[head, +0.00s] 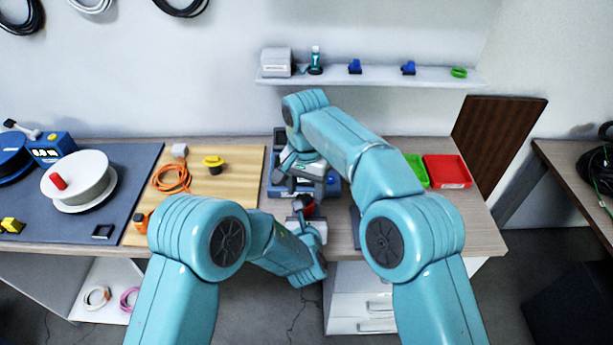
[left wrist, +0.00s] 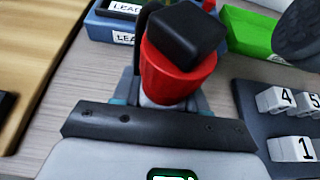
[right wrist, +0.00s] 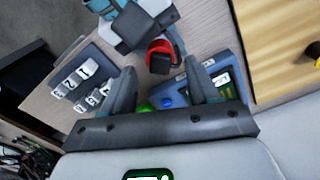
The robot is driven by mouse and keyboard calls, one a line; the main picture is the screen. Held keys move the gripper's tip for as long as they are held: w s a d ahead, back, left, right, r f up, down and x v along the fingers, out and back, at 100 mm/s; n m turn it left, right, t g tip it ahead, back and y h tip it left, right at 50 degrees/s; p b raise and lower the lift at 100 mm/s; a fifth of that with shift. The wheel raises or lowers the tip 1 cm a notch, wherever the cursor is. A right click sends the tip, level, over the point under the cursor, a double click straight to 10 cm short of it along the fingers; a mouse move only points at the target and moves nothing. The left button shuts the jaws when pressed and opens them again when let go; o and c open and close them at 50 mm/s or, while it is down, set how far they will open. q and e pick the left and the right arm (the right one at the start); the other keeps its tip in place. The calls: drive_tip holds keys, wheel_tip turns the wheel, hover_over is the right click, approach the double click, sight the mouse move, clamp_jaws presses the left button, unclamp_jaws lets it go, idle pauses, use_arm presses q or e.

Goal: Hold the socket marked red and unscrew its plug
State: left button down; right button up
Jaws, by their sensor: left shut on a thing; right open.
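The red socket (left wrist: 172,78) is held upright between the fingers of my left gripper (left wrist: 165,100), with a black square-topped plug (left wrist: 187,35) in its top. In the head view the red socket (head: 309,210) shows small at the bench's front, partly hidden by the left gripper (head: 306,222). In the right wrist view the socket (right wrist: 176,46) and plug (right wrist: 160,63) lie beyond the fingertips of my right gripper (right wrist: 159,72). That gripper is open and empty. In the head view the right gripper (head: 292,183) is over the blue tray, behind the socket.
A blue labelled tray (right wrist: 228,68) lies close by. A dark board (right wrist: 62,103) carries several numbered white blocks. A green bin (head: 416,170) and red bin (head: 447,171) stand at right. A wooden board (head: 227,208) with an orange cable (head: 171,178) lies left.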

sight(306, 198)
drive_tip(key=shift+f, duration=1.9)
drive_tip(key=c, duration=1.1)
drive_tip(key=n, duration=1)
drive_tip(key=o, duration=1.2)
drive_tip(key=shift+r, duration=0.1)
